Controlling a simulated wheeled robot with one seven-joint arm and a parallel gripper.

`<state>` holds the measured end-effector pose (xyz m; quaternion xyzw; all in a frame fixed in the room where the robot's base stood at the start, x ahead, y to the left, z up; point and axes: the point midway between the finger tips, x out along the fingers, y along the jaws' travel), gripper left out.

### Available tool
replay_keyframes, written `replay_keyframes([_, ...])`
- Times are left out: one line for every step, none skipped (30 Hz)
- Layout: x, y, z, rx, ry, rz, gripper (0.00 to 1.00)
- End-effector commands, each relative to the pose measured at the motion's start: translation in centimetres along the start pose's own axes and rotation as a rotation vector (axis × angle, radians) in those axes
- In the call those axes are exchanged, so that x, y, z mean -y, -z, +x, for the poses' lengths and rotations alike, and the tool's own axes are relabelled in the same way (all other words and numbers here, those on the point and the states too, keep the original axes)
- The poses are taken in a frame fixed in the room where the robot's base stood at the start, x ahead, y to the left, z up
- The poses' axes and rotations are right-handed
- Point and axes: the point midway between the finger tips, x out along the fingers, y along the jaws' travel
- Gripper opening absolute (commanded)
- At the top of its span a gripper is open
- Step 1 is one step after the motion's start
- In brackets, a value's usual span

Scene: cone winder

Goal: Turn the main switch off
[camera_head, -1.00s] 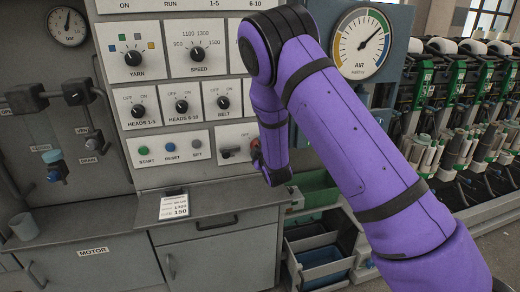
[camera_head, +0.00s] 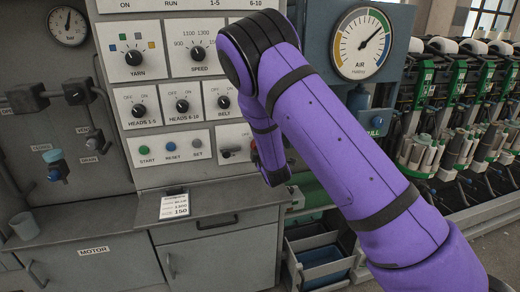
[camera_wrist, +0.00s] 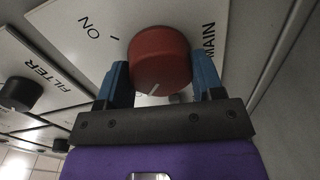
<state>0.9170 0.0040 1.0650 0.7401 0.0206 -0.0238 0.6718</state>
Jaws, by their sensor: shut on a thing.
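The main switch (camera_wrist: 160,58) is a round red knob on a pale panel in the wrist view. The word MAIN is printed to its right and ON with a line mark to its upper left. A short white mark shows at the knob's lower edge. My gripper (camera_wrist: 160,72) has its two blue fingers on either side of the knob, shut on it. In the head view my purple arm hides most of the switch and my gripper.
A black knob on the FILTER panel (camera_wrist: 18,94) lies to the left in the wrist view. In the head view, START, RESET and SET buttons (camera_head: 171,146) sit left of my arm, below several selector knobs. The AIR gauge (camera_head: 361,43) stands close to its right.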

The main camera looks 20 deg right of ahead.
Motion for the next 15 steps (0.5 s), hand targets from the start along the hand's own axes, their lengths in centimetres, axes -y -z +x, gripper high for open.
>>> replay_keyframes([0.12, 0.05, -0.05, -0.001, 0.003, -0.002, 0.38])
replay_keyframes([0.13, 0.05, -0.05, -0.001, 0.003, -0.002, 0.38])
replay_keyframes([0.13, 0.05, -0.05, -0.001, 0.003, -0.002, 0.38])
replay_keyframes([0.13, 0.05, -0.05, -0.001, 0.003, -0.002, 0.38])
replay_keyframes([0.13, 0.05, -0.05, -0.001, 0.003, -0.002, 0.66])
replay_keyframes([0.13, 0.05, -0.05, -0.001, 0.003, -0.002, 0.75])
replay_keyframes([0.12, 0.05, -0.05, -0.001, 0.003, -0.001, 0.82])
replay_keyframes([0.11, 0.04, -0.04, -0.001, 0.003, -0.001, 0.87])
replay_keyframes([0.10, 0.04, -0.04, -0.001, 0.002, -0.001, 0.87])
replay_keyframes([0.09, 0.04, -0.04, -0.001, 0.002, -0.001, 0.87])
replay_keyframes([0.08, 0.03, -0.03, -0.001, 0.002, -0.001, 0.87])
replay_keyframes([0.07, 0.03, -0.03, -0.001, 0.002, -0.001, 0.87])
replay_keyframes([0.07, 0.03, -0.03, -0.001, 0.002, -0.001, 0.87])
replay_keyframes([0.06, 0.02, -0.03, -0.001, 0.001, 0.000, 0.87])
replay_keyframes([0.05, 0.02, -0.04, -0.001, 0.001, 0.000, 0.87])
